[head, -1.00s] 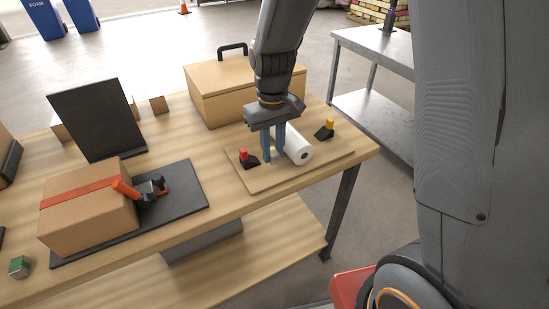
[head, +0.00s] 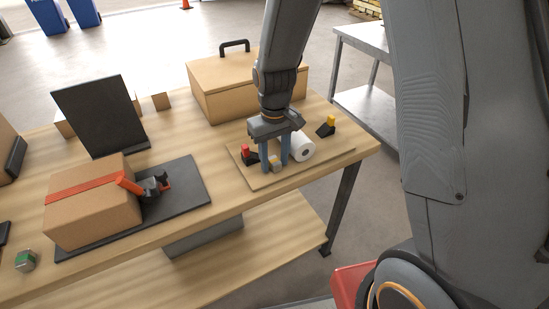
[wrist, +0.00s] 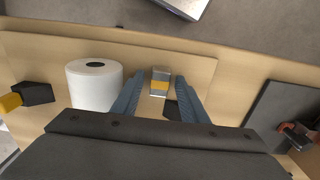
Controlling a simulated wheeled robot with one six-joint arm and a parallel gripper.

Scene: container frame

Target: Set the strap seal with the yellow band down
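The strap seal with the yellow band (head: 276,163) is a small silvery block on the wooden board (head: 322,161). In the wrist view the seal (wrist: 160,84) lies between and just past my fingertips, with a gap on each side. My gripper (head: 274,166) points down over the board with its two blue-grey fingers apart. It is open and holds nothing. The fingers partly hide the seal in the head view.
A white roll (head: 302,147) stands close right of my fingers. A red-tipped black piece (head: 249,156) is close left, and a yellow-tipped one (head: 327,126) is farther right. A lidded box (head: 225,88) stands behind. A strapped carton (head: 92,208) is at left.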

